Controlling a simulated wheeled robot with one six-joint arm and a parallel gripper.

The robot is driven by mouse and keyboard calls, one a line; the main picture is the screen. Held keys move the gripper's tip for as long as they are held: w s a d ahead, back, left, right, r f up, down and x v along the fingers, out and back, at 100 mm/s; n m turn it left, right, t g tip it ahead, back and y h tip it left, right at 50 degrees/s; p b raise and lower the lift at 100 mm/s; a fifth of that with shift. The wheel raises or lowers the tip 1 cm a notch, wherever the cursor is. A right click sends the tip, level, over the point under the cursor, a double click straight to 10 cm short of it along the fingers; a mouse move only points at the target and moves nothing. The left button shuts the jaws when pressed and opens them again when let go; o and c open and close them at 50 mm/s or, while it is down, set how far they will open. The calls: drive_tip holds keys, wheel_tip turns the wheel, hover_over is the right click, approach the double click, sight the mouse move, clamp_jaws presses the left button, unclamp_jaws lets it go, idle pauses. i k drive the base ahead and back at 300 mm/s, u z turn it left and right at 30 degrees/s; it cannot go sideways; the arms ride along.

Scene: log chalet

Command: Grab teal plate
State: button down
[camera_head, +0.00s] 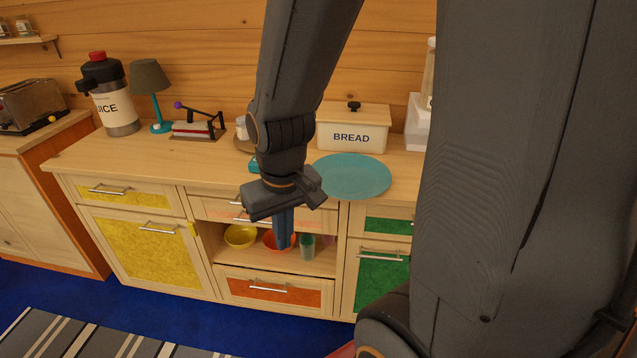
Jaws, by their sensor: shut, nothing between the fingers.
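The teal plate (352,176) lies flat on the wooden counter, in front of the bread box and to the right of my gripper. Its left edge is partly hidden behind my arm. My gripper (283,247) points down in front of the counter's front edge, with its fingers shut together and empty. The fingertips show in front of the open shelf under the counter, lower than the plate and apart from it.
A bread box (352,130) stands behind the plate. A teal lamp (152,84), a juice dispenser (110,97) and a lever device (199,125) stand on the counter (110,157). A yellow bowl (240,236) and a green cup (307,246) are on the shelf.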

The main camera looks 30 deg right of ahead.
sight(345, 177)
drive_tip(key=u, duration=1.2)
drive_tip(key=i, duration=1.1)
drive_tip(key=z, duration=3.15)
